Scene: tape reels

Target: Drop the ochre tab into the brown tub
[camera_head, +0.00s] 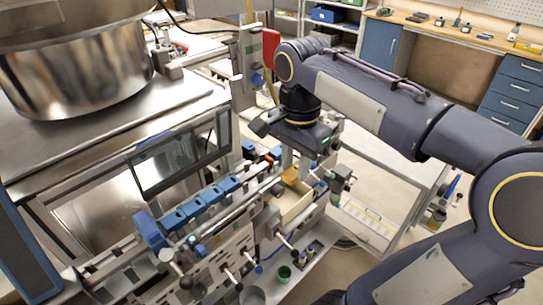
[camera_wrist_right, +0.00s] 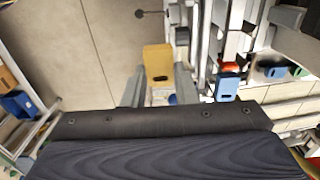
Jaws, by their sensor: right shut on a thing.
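The ochre tab (camera_head: 290,175) is in my right gripper (camera_head: 291,163), which points down over the machine in the head view. In the right wrist view the ochre tab (camera_wrist_right: 158,61) sits between the two grey fingers of my right gripper (camera_wrist_right: 158,88), which are shut on it. In the head view a light tan, open box (camera_head: 304,211) lies just below the tab; I cannot tell for sure that it is the brown tub. My left gripper is not in view.
A row of blue blocks (camera_head: 199,206) runs along the machine left of my gripper. Metal rods and knobs crowd around the box.

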